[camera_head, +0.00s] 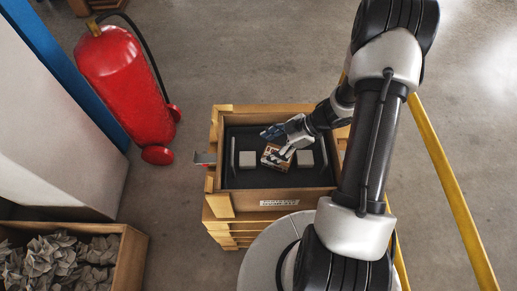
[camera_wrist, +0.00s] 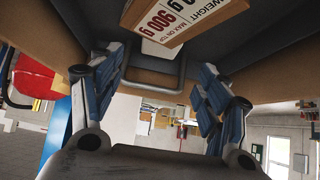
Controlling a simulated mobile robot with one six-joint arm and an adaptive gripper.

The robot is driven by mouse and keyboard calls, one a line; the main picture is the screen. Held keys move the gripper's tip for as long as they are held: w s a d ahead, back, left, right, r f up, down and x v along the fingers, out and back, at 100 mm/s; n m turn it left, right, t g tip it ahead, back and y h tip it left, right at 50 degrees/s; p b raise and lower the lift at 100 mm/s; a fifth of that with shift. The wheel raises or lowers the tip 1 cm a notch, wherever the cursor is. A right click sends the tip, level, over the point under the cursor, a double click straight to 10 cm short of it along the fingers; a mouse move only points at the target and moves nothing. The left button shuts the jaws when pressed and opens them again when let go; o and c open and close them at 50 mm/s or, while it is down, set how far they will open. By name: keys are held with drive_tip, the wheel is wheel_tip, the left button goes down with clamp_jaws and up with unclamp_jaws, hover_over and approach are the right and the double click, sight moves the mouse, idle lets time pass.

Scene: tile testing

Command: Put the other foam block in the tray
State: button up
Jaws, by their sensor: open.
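A dark tray (camera_head: 262,182) with upright handles at its left and right sits inside a wooden crate. Two pale grey foam blocks are in the tray, a left one (camera_head: 247,160) and a right one (camera_head: 305,159). A small brown cardboard box (camera_head: 275,158) lies between them, turned at an angle. My gripper (camera_head: 277,144) is open over the box and partly covers it; I cannot tell whether they touch. In the wrist view, the box (camera_wrist: 185,18) shows a "900 g" label beyond my open fingers, with a pale block (camera_wrist: 156,48) partly hidden behind it.
The wooden crate (camera_head: 228,204) has raised walls around the tray. A red fire extinguisher (camera_head: 125,80) stands at the left. A wooden bin (camera_head: 128,262) of crumpled paper is at the lower left.

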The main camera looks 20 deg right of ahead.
drive_tip(key=v, duration=0.2)
drive_tip(key=shift+s+d+r, duration=0.1)
drive_tip(key=shift+d+r, duration=0.1)
drive_tip(key=shift+d+r+p, duration=0.2)
drive_tip(key=shift+r+p, duration=0.05)
drive_tip(key=shift+p, duration=0.05)
drive_tip(key=w+d+r+m+t+h, duration=0.2)
drive_tip(key=w+d+r+t+h, duration=0.15)
drive_tip(key=w+r, duration=0.35)
drive_tip(key=w+d+r+m+t+h, duration=0.25)
drive_tip(key=w+r+h, duration=0.2)
drive_tip(key=r, duration=0.55)
drive_tip(key=s+d+r+m+h, duration=0.2)
drive_tip(key=s+r+m+h, duration=0.15)
drive_tip(key=r, duration=0.55)
drive_tip(key=s+a+r+m+g+h, duration=0.1)
drive_tip(key=s+a+r+m, duration=0.15)
drive_tip(key=s, duration=0.35)
drive_tip(key=s+a+r+m+g, duration=0.1)
drive_tip(key=s+a+r+m, duration=0.15)
drive_tip(key=s, duration=0.35)
drive_tip(key=s+a+f+m+g+y+b, duration=0.1)
drive_tip(key=s+a+y, duration=0.3)
drive_tip(key=s+a, duration=0.6)
drive_tip(key=shift+s+a+f+g, duration=0.35)
drive_tip(key=shift+s+f+g, duration=0.25)
drive_tip(key=shift+s, duration=1.25)
